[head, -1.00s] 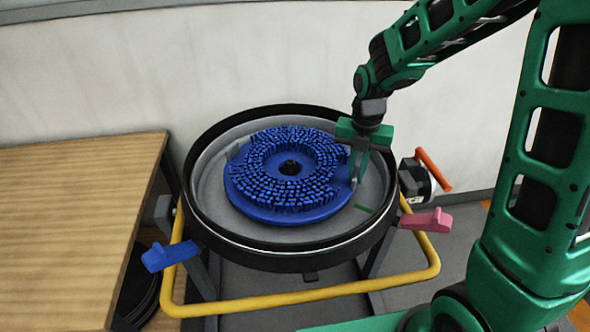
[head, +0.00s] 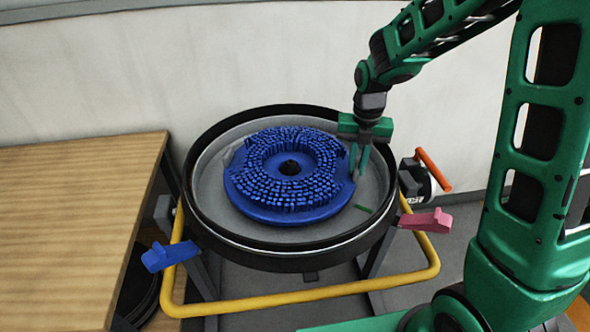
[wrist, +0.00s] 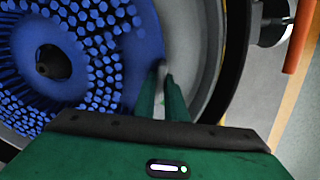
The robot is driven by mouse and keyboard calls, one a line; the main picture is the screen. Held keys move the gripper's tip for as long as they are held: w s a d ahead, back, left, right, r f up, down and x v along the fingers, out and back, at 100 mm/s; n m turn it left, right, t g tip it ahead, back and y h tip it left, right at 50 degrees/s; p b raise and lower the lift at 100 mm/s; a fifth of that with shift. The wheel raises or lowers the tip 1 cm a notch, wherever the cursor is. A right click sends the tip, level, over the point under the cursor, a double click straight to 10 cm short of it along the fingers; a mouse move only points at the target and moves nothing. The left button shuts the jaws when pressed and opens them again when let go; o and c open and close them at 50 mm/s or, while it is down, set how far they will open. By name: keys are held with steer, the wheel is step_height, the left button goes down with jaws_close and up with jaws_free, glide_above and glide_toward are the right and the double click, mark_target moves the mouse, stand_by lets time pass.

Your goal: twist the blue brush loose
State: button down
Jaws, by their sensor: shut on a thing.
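The blue brush (head: 258,207) is a round disc with a ring of bristles facing up and a dark hole in its middle. It lies flat in the round grey tank (head: 372,187) with a black rim. My gripper (head: 357,174) points down at the brush's right edge, its fingers close together. In the wrist view the fingertips (wrist: 163,68) meet at the outer edge of the brush (wrist: 143,50), shut on it. The exact grip is partly hidden by the fingers. A short green mark (head: 363,208) shows on the tank floor below right of the fingers.
A yellow bar (head: 300,292) runs around the tank's front. A blue lever (head: 168,256) is at front left, a pink lever (head: 427,221) at front right. An orange handle (head: 433,169) stands at right. A wooden table (head: 75,225) is at left, a wall (head: 240,60) behind.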

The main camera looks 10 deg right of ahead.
steer(key=shift+w, duration=0.1)
stand_by(0.3)
steer(key=shift+w+d+n, duration=0.15)
steer(key=shift+w+n, duration=0.3)
steer(key=shift+w, duration=0.25)
steer(key=shift+w+d+n, duration=0.1)
steer(key=shift+w+n, duration=0.35)
steer(key=shift+w, duration=0.2)
steer(key=shift+w, duration=0.1)
steer(key=shift+w+d+n, duration=0.1)
steer(key=shift+w+n, duration=0.3)
steer(key=shift+w, duration=0.15)
steer(key=c, duration=1.7)
jaws_free()
steer(key=shift+s+f, duration=0.1)
step_height(320, 180, up, 11)
steer(key=shift+f, duration=0.1)
